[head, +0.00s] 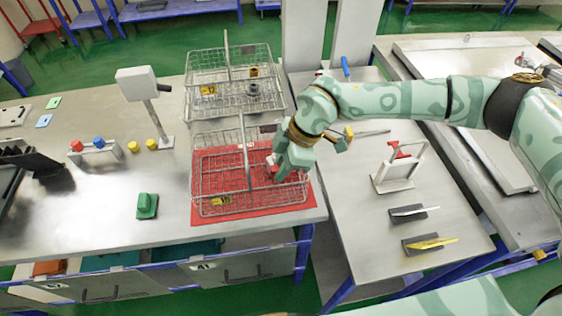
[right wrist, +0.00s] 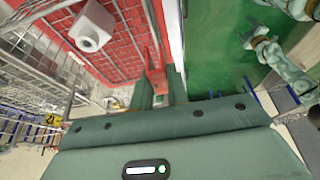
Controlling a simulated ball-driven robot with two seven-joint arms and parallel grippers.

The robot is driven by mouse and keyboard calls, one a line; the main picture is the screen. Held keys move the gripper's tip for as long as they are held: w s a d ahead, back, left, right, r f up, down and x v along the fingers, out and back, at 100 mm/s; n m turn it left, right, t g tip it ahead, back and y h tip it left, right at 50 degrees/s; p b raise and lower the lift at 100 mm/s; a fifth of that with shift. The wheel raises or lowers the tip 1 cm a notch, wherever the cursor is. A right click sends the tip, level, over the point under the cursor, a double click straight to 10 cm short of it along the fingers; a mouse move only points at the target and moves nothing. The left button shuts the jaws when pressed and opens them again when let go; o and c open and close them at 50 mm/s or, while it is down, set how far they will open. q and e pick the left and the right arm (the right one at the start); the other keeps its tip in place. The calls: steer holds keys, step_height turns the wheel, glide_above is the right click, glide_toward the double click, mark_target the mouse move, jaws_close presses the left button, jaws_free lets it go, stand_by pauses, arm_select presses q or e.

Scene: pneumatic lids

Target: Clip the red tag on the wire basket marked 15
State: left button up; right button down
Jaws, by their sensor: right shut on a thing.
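My right gripper (head: 281,176) is at the right side of the front wire basket (head: 205,180), which stands on a red mat. It is shut on the red tag, which shows as a red piece between the fingers in the right wrist view (right wrist: 155,75). In that view the tag is close to the basket's wires; I cannot tell whether it is clipped on. A yellow label (head: 221,200) hangs at the basket's front; its number is too small to read surely.
A second wire basket (head: 215,75) with a yellow label stands behind. A white pale metal part (right wrist: 92,25) lies in the front basket. A post with a grey head (head: 137,83) and a green block (head: 147,205) stand left. A white frame (head: 398,168) stands on the right bench.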

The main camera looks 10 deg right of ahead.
mark_target(282, 185)
steer(key=shift+r+p, duration=0.15)
steer(key=shift+p, duration=0.2)
steer(key=shift+f+b, duration=1.35)
steer(key=shift+f, duration=1.95)
steer(key=shift+r+p, duration=0.1)
steer(key=shift+p, duration=0.7)
steer(key=shift+f, duration=0.4)
steer(key=c, duration=0.9)
jaws_free()
steer(key=shift+r, duration=0.1)
